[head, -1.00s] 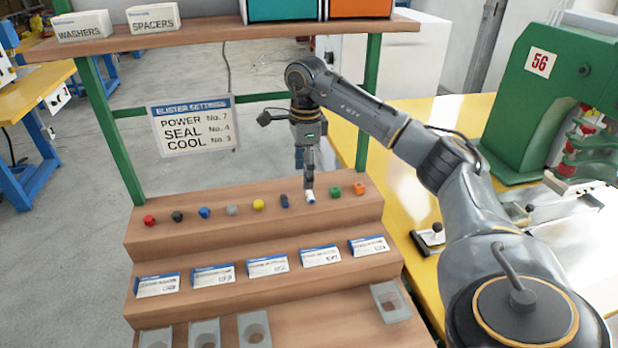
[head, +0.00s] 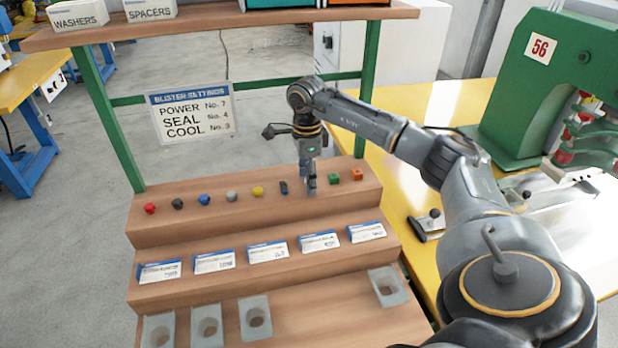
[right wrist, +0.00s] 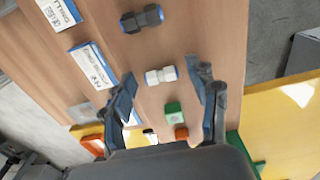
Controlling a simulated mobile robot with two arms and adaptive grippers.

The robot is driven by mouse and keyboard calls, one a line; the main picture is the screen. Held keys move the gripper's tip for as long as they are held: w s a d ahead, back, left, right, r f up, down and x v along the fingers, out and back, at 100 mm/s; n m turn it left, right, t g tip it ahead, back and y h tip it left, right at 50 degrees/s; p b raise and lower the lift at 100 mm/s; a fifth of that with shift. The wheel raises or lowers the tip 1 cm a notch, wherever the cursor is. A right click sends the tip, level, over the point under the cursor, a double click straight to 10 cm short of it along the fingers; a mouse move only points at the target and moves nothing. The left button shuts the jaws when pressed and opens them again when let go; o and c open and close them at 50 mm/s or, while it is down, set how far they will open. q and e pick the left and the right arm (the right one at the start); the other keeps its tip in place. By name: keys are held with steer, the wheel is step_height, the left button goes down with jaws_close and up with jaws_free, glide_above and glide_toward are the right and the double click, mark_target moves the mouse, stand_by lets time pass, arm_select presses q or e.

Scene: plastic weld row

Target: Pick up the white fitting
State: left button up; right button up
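The white fitting (right wrist: 161,75) is a short piece with a collar at each end. It lies on the top wooden step (head: 160,226), between a dark fitting with blue ends (right wrist: 142,18) and a green block (right wrist: 174,112). My right gripper (head: 311,188) points down over its place in the row and hides most or all of it in the head view. In the right wrist view the right gripper (right wrist: 164,82) is open, with a finger on either side of the white fitting and gaps between. My left gripper is not in view.
The row also holds red (head: 150,208), blue (head: 204,199), yellow (head: 257,191) and orange (head: 357,175) pieces. Labelled cards (head: 267,252) stand on the step below. A shelf (head: 215,31) overhangs behind. A green machine (head: 535,90) stands at right.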

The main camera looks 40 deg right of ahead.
steer(key=c, duration=0.6)
